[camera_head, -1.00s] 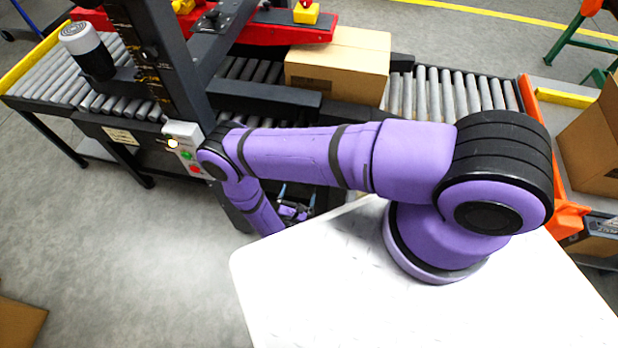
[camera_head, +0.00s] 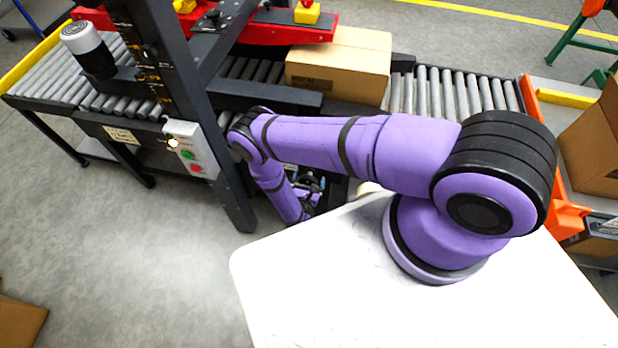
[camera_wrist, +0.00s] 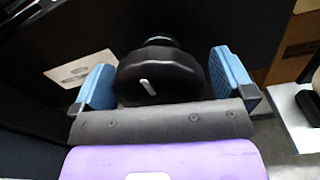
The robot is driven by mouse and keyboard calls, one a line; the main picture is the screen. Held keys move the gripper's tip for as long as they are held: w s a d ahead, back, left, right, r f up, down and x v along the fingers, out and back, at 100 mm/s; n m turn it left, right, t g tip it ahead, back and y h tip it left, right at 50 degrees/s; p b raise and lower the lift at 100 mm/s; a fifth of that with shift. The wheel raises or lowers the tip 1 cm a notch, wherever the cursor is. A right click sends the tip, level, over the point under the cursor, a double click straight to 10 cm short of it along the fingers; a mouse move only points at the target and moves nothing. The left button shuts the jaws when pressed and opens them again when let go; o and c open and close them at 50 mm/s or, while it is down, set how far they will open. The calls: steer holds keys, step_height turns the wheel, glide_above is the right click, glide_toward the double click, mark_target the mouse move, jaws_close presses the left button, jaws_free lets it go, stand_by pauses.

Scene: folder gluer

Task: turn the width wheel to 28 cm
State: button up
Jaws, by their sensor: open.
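A black lobed wheel (camera_wrist: 158,75), apparently the width wheel, fills the middle of the wrist view. It has a short white mark on its near face. My gripper (camera_wrist: 160,63) is open, with one blue finger pad on either side of the wheel. Both pads look very close to its rim; I cannot tell whether they touch it. In the head view my gripper (camera_head: 308,183) is low beside the machine, partly hidden by my purple arm, and the wheel cannot be made out. No width reading is legible.
A pale label plate (camera_wrist: 82,68) is behind the left finger. In the head view, a control box (camera_head: 190,150) with buttons is on the black upright. A cardboard box (camera_head: 338,66) lies on the roller conveyor (camera_head: 450,92). Open floor lies at lower left.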

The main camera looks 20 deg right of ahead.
steer(key=shift+w+d, duration=0.25)
steer(key=shift+w, duration=0.1)
steer(key=shift+c, duration=0.2)
steer(key=c, duration=0.9)
steer(key=shift+o, duration=0.2)
steer(key=m, duration=0.4)
steer(key=shift+a+r, duration=0.1)
steer(key=shift+a, duration=0.05)
steer(key=m, duration=0.4)
steer(key=shift+m, duration=0.3)
steer(key=m, duration=0.5)
steer(key=shift+w+r+m+h, duration=0.1)
steer(key=shift+r+m+h, duration=0.05)
steer(key=shift+m+h, duration=0.15)
steer(key=shift+m, duration=1.8)
